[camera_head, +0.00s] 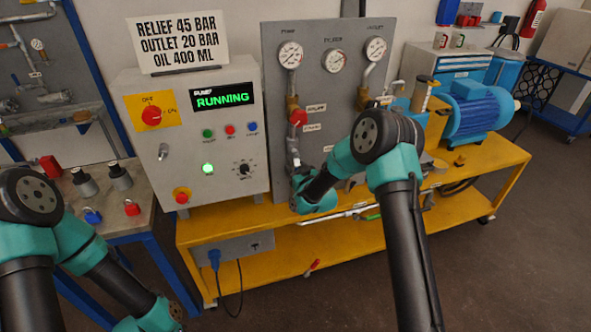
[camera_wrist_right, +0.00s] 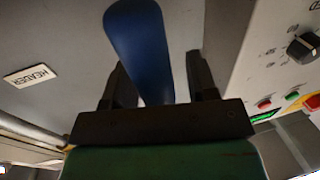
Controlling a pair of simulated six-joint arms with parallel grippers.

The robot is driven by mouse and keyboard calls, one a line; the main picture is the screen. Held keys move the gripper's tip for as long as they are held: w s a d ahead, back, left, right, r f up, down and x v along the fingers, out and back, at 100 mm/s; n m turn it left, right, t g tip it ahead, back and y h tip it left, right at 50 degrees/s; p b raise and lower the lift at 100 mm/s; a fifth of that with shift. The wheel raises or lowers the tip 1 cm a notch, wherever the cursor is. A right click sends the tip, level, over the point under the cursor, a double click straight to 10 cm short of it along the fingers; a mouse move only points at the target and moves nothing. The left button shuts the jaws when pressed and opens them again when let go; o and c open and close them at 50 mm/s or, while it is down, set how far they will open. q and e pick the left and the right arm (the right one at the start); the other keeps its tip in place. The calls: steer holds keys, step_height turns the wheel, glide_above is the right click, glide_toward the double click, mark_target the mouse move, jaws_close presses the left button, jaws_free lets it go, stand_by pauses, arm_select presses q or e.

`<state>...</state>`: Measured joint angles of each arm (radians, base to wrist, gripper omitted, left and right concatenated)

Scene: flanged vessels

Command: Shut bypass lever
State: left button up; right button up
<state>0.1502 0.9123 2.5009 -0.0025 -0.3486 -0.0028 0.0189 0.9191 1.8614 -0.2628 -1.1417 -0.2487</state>
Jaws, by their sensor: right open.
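A blue lever (camera_wrist_right: 137,35) fills the upper middle of the right wrist view, and its lower part runs down between my right fingers. My right gripper (camera_wrist_right: 158,75) is open, with one dark finger on each side of the lever. I cannot tell whether either finger touches it. In the head view, my right gripper (camera_head: 297,168) is at the lower left of the grey gauge panel (camera_head: 332,100), beside the control box, and the blue lever cannot be made out there. No label marking the bypass is readable. My left gripper is out of view; only its arm shows at the lower left.
The control box (camera_head: 190,165) with a lit RUNNING display stands close left of my right gripper. A red knob (camera_head: 298,117), gauges and pipes are above. A blue motor (camera_head: 480,112) stands right.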

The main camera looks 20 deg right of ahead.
jaws_close()
stand_by(0.5)
